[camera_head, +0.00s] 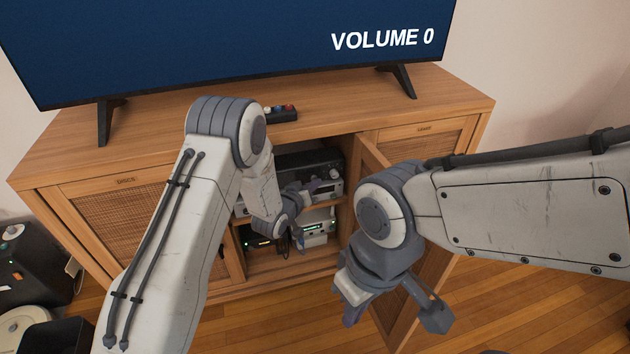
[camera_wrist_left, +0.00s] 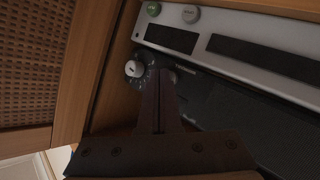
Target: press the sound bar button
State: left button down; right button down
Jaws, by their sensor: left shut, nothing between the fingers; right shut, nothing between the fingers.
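My left arm reaches into the open middle compartment of the wooden cabinet (camera_head: 60,160). My left gripper (camera_head: 312,187) is shut and empty at the front of dark and silver audio units (camera_head: 325,163) on the upper shelf. In the left wrist view its closed fingertips (camera_wrist_left: 163,75) are at a dark front panel (camera_wrist_left: 240,115), beside a pale round knob (camera_wrist_left: 134,68) and partly over a small round button (camera_wrist_left: 172,76); contact cannot be told. I cannot tell which unit is the sound bar. My right gripper (camera_head: 352,315) is shut and empty, low before the open door.
A silver unit (camera_wrist_left: 215,40) with a green button and a grey button adjoins the dark panel. A TV (camera_head: 230,40) reading "VOLUME 0" and a remote (camera_head: 283,113) stand on the cabinet. The open door (camera_head: 430,270) juts out near my right arm. Units with green lights sit below.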

dwell(0.4)
pick_arm(q)
jog(key=shift+s+d, duration=0.15)
jog(key=shift+s, duration=0.2)
jog(key=s+d, duration=0.1)
jog(key=s, duration=0.4)
jog(key=shift+s+d, duration=0.4)
dwell(0.4)
